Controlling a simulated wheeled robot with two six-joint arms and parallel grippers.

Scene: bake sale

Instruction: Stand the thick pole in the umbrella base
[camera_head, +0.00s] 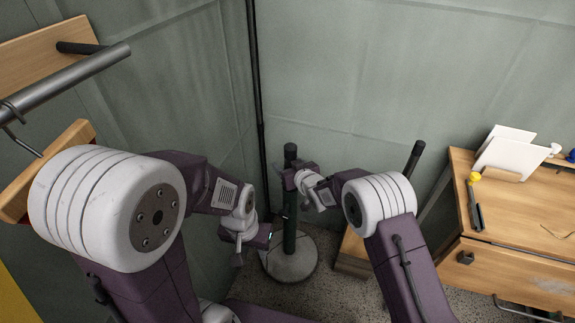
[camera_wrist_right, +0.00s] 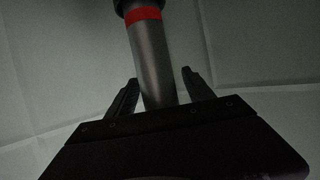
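The thick pole (camera_head: 290,153) stands upright in the head view, its dark top above my right gripper. In the right wrist view the pole (camera_wrist_right: 152,60) is grey with a red band. The umbrella base (camera_head: 290,267) is a round grey disc on the floor with a dark green upright (camera_head: 289,238) above it. The pole lines up with this upright; my grippers hide where they meet. My right gripper (camera_wrist_right: 160,92) is open, with a finger on each side of the pole and a gap at the right. My left gripper (camera_head: 282,226) is low beside the upright; its fingers are unclear.
A wooden desk (camera_head: 520,215) with a paper holder (camera_head: 506,155) stands at the right. A wooden shelf with a metal rail (camera_head: 75,78) is at the upper left. A thin dark pole (camera_head: 257,90) stands in the wall corner behind. Another dark post (camera_head: 414,160) stands right of the base.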

